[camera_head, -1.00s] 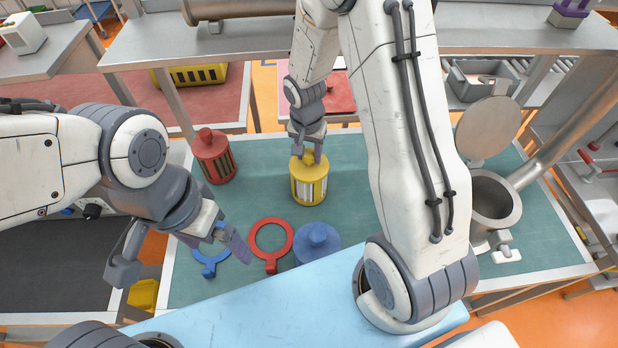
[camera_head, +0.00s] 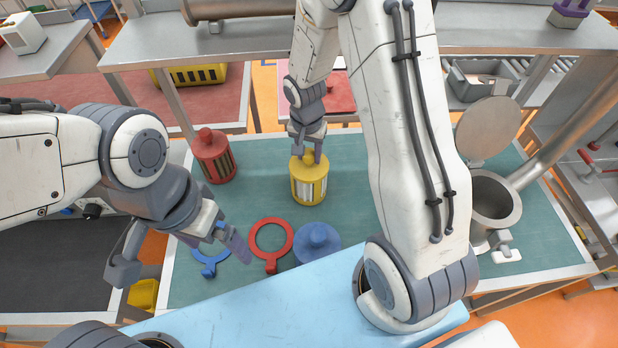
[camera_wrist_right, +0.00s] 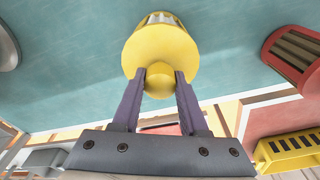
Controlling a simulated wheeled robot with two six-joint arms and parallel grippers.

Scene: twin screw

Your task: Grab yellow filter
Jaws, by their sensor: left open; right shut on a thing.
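The yellow filter (camera_head: 309,184) stands upright on the green mat of the table, with a knob on its top. My right gripper (camera_head: 307,155) comes down from above and is shut on the filter's knob. In the right wrist view, the fingers of the right gripper (camera_wrist_right: 158,85) sit on either side of the yellow knob, with the yellow filter's lid (camera_wrist_right: 160,48) just beyond them. My left gripper (camera_head: 182,262) is open and empty at the front left, above the table's left edge.
A red filter (camera_head: 213,158) stands left of the yellow one. A red ring wrench (camera_head: 271,240), a blue ring wrench (camera_head: 210,262) and a blue round piece (camera_head: 317,241) lie in front. A metal housing (camera_head: 494,200) with a raised lid stands at right.

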